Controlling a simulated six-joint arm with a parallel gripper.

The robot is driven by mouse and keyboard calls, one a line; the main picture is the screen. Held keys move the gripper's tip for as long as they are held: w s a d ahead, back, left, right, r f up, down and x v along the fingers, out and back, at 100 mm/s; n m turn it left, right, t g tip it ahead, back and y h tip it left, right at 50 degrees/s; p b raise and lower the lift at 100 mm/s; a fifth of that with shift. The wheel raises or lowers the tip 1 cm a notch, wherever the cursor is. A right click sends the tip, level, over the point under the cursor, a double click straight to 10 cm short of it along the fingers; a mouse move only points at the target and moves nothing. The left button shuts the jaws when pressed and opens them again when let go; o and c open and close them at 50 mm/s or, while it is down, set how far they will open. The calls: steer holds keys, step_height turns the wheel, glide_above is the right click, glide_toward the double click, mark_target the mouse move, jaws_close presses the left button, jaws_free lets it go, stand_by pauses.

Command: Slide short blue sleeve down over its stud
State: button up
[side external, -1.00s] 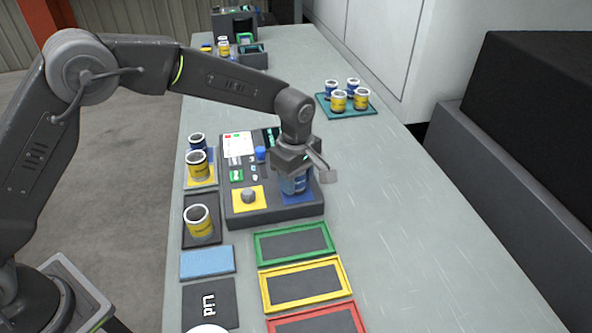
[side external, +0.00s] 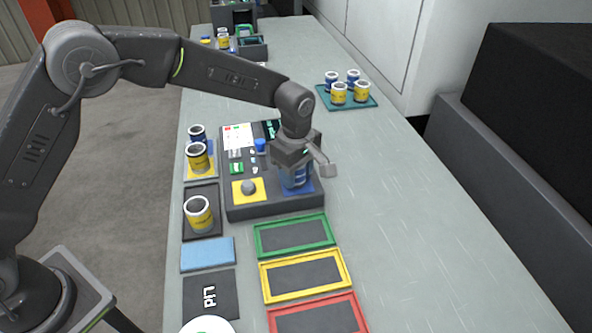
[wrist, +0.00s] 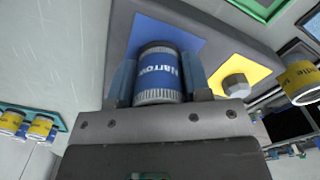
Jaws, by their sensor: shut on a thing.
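The short blue sleeve (wrist: 158,75), labelled "Narrow", stands between the two fingers of my gripper (wrist: 160,82) in the wrist view. My gripper is shut on it, one finger on each side. In the side view my gripper (side external: 296,172) is over the blue square (side external: 307,187) of the grey fixture, and the sleeve (side external: 294,181) shows partly below it. The blue square also shows behind the sleeve in the wrist view (wrist: 190,40). The blue stud is hidden, and I cannot tell how far the sleeve sits over it.
A grey stud (side external: 248,187) on a yellow square stands left of the sleeve. Yellow and blue sleeves stand on trays at the left (side external: 197,213) and on a teal tray (side external: 346,103) at the back. Green, yellow and red frames (side external: 295,235) lie in front. The table's right side is clear.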

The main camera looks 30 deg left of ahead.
steer(key=shift+f, duration=0.1)
stand_by(0.3)
steer(key=o, duration=1.5)
steer(key=shift+c, duration=0.2)
steer(key=shift+r, duration=4.5)
